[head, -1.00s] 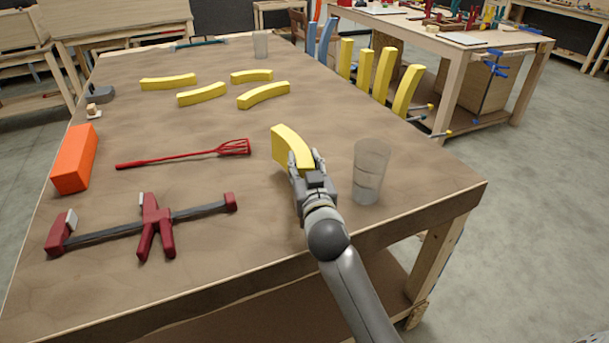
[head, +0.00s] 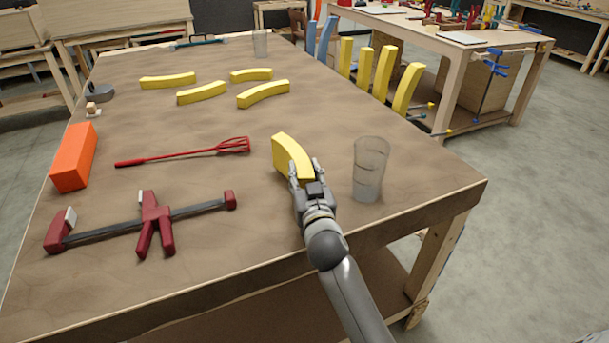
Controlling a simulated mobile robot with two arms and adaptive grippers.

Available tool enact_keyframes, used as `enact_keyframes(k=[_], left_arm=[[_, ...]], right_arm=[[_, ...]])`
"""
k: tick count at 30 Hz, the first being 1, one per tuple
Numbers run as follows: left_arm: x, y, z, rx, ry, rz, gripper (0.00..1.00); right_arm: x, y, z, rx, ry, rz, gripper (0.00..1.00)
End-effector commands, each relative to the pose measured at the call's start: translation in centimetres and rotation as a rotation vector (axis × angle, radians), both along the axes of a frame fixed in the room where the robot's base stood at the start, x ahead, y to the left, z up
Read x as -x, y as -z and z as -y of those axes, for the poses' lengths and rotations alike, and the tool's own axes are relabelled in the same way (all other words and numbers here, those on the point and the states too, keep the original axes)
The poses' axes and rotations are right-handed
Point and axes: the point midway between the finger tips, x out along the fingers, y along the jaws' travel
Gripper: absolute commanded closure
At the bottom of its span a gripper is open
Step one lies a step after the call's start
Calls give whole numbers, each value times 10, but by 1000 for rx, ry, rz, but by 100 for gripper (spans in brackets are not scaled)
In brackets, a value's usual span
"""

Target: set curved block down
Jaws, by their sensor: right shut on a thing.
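A yellow curved block (head: 289,157) is in my right gripper (head: 305,179), near the right side of the wooden table (head: 230,210). The gripper is shut on the block's near end, and the far end points away to the upper left. I cannot tell whether the block touches the tabletop. Several more yellow curved blocks (head: 202,93) lie flat on the far half of the table. My left gripper is not in view.
A clear glass (head: 369,170) stands just right of my right gripper. A red whisk-like tool (head: 190,154), a red clamp (head: 153,223) and an orange block (head: 73,158) lie to the left. The table between whisk and clamp is clear.

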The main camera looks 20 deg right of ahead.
Motion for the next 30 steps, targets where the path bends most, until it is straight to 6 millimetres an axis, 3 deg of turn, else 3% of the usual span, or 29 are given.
enact_keyframes(k=[1, 6, 15, 21, 22, 30], left_arm=[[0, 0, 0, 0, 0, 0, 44], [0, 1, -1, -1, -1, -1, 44], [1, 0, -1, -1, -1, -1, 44], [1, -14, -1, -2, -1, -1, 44], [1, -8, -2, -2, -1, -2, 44], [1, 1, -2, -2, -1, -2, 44]], right_arm=[[1, 11, -1, -2, 1, -22, 60], [1, 14, -1, -3, 1, -28, 42], [1, 14, -1, -4, 1, -31, 42], [2, -3, -1, -4, 1, -29, 42], [9, 4, -3, -6, 0, -30, 42], [60, 0, -12, -6, 0, -20, 42]])
